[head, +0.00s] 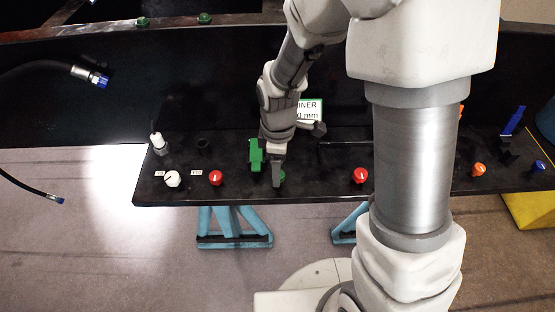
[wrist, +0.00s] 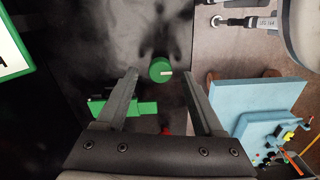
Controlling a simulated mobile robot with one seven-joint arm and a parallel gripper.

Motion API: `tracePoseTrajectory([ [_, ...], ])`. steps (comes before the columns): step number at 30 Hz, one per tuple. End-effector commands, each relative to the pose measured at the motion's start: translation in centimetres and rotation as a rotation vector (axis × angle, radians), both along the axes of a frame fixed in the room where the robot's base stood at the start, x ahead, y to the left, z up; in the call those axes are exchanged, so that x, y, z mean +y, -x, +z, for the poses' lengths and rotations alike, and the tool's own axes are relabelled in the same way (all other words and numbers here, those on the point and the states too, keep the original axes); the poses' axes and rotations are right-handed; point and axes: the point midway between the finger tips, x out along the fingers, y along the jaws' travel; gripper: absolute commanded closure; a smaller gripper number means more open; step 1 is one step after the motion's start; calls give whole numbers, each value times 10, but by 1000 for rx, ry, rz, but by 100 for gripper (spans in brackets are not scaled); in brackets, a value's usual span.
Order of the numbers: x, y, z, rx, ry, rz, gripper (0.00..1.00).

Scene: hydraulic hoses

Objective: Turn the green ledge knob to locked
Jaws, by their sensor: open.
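The green ledge knob (wrist: 159,66) is round with a short white mark that points right in the wrist view. It sits on the black ledge (head: 320,190), and in the head view only part of the knob (head: 280,182) shows below my gripper (head: 278,172). In the wrist view my gripper (wrist: 160,76) is open, its two fingers apart with the knob showing in the gap near their tips. I see no finger touching the knob, and its exact depth between the fingers is hard to tell.
A green block (head: 256,155) stands just left of my gripper. Red knobs (head: 215,178) (head: 360,176), a white knob (head: 172,179) and an orange knob (head: 478,170) line the ledge. Hoses with blue ends (head: 98,80) hang at left. A blue stand (head: 234,225) is below.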

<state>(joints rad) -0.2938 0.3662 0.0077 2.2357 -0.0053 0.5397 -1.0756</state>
Motion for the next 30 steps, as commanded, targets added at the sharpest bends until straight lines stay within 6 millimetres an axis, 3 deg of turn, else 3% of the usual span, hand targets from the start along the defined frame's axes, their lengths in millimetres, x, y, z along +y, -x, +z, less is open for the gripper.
tracePoseTrajectory([
  [6, 0, 1, -16, 1, 0, 0, 31],
  [15, 0, 0, -17, 0, 0, -1, 31],
  [27, 0, 0, -17, 0, 0, -1, 100],
  [30, 0, 0, -17, 0, 0, -1, 100],
])
